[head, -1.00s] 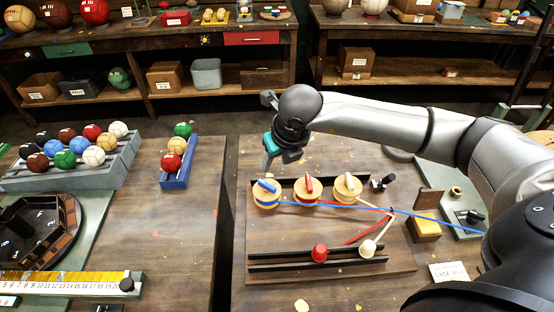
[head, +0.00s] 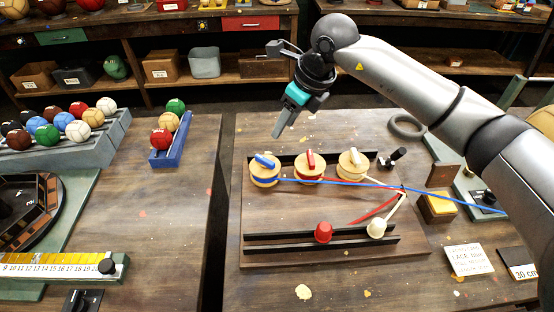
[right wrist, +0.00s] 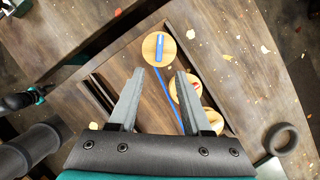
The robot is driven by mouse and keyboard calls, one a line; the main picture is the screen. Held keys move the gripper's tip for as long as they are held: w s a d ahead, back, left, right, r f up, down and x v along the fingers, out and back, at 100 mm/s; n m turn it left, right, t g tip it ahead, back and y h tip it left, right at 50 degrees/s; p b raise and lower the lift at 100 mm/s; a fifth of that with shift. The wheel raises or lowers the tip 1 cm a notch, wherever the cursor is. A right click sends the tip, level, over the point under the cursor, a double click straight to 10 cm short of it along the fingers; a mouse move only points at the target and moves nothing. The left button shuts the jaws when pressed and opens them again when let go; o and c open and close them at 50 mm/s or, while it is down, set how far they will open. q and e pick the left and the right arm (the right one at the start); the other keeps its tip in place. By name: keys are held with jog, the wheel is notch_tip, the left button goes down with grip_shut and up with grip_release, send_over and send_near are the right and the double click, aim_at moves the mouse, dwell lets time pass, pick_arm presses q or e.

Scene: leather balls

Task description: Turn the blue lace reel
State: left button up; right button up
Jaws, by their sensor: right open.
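The blue lace reel (head: 265,172) is a round wooden reel with a blue bar handle on top, at the left of a row of three on a wooden board (head: 330,218). It also shows in the right wrist view (right wrist: 159,50), beyond the fingertips. A blue lace (head: 350,183) runs from it to the right. The red reel (head: 309,168) and the cream reel (head: 353,164) stand beside it. My right gripper (head: 280,130) is open and empty, above and apart from the blue reel, fingers pointing down. My left gripper is not in the head view.
A black knob (head: 395,157) stands right of the reels. A blue ball rack (head: 171,142) stands on the left table, across a gap.

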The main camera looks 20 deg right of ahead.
aim_at(265, 159)
jog(key=x, duration=1.4)
jog(key=shift+a+f+b, duration=0.15)
jog(key=shift+f+b, duration=0.05)
jog(key=shift+b, duration=0.15)
jog(key=shift+c, duration=0.4)
grip_shut()
